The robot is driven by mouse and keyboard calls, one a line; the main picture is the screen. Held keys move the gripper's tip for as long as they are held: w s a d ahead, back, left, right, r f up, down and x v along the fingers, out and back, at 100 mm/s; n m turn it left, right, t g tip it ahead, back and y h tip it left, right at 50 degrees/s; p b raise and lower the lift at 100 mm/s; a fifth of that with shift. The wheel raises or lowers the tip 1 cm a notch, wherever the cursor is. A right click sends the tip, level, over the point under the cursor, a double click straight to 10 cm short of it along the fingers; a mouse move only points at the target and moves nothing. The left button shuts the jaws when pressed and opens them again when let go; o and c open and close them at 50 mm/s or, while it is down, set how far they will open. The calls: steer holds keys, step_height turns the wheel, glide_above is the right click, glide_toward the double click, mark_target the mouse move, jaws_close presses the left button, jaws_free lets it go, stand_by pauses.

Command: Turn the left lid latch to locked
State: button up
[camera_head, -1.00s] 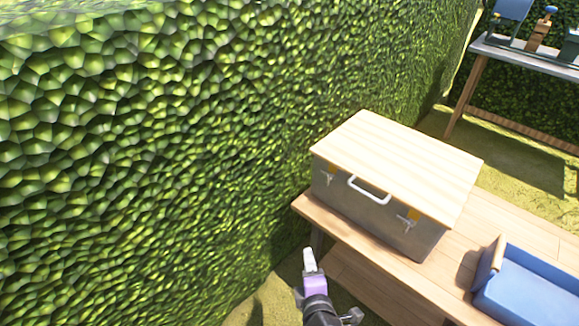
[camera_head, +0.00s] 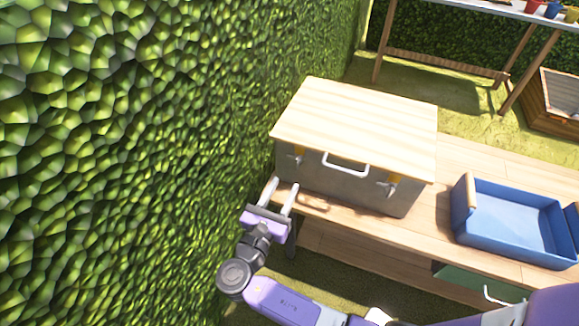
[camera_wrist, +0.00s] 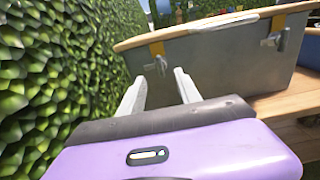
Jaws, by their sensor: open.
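A grey metal box (camera_head: 325,187) with a pale wooden lid (camera_head: 355,122) stands on a wooden table. The left lid latch (camera_head: 297,157) is a small metal piece at the front left under the lid; in the wrist view the left latch (camera_wrist: 160,62) hangs below a yellow tab. The right latch (camera_head: 388,186) sits at the front right, and it also shows in the wrist view (camera_wrist: 280,40). A white handle (camera_head: 346,168) lies between them. My gripper (camera_head: 284,186) is open and empty, in front of and below the left latch, apart from it.
A tall green hedge (camera_head: 130,140) stands close on the left of the box and my gripper. A blue tray (camera_head: 515,230) is on the table (camera_head: 430,235) to the right. Another table stands at the back right, with a wooden planter (camera_head: 560,105) near it.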

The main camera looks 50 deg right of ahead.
mark_target(296, 164)
steer(key=shift+x, duration=3.85)
jaws_close()
